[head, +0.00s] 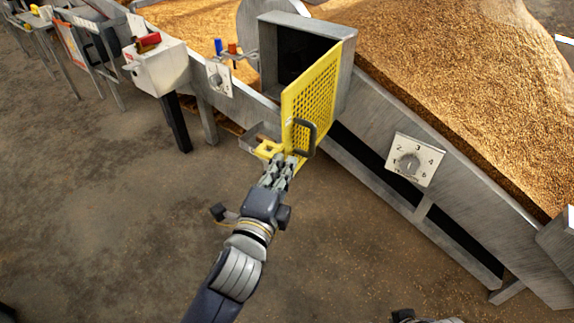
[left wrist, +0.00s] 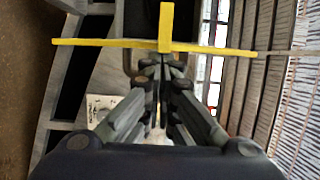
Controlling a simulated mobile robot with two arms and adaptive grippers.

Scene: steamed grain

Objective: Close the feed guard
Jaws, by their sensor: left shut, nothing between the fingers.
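The feed guard (head: 310,100) is a yellow perforated panel with a dark handle (head: 304,138), swung out at an angle from a grey metal box (head: 300,32). The box's dark opening shows beside it.
A dial plate (head: 415,160) is on the grey trough wall at right, and another small dial (head: 217,79) is left of the box. Grain (head: 450,60) fills the trough behind. The floor in front is clear.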

